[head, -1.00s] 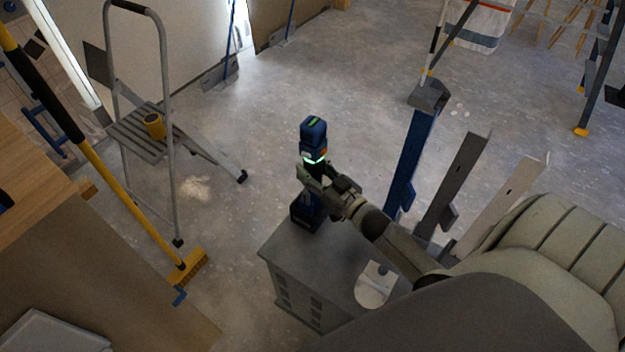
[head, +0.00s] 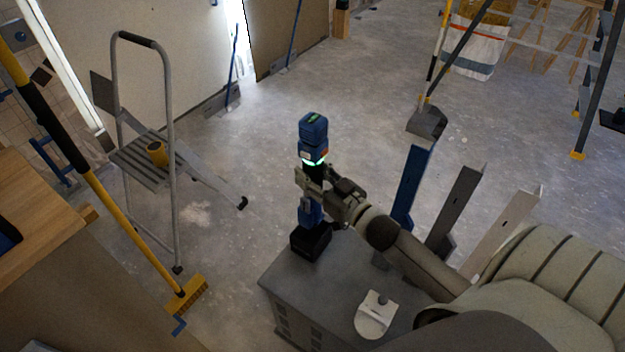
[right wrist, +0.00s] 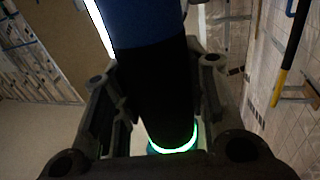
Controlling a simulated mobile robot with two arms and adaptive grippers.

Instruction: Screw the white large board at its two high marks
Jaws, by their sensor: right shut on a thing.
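A blue and black cordless screwdriver (head: 312,150) stands upright at the middle of the head view, with a green glowing ring around it. My right gripper (head: 316,186) is shut on the screwdriver. Its black battery base (head: 310,241) is at the far corner of a grey cabinet top; I cannot tell whether it touches. In the right wrist view the fingers flank the screwdriver's dark body (right wrist: 155,90) and the green ring shows below. A large pale board (head: 190,45) stands at the back left; I cannot tell whether it is the task's board, and its marks are not discernible. My left gripper is out of view.
The grey cabinet (head: 300,290) carries a small white round thing (head: 375,315). Upright posts (head: 455,210) stand right of my arm. The middle floor is clear.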

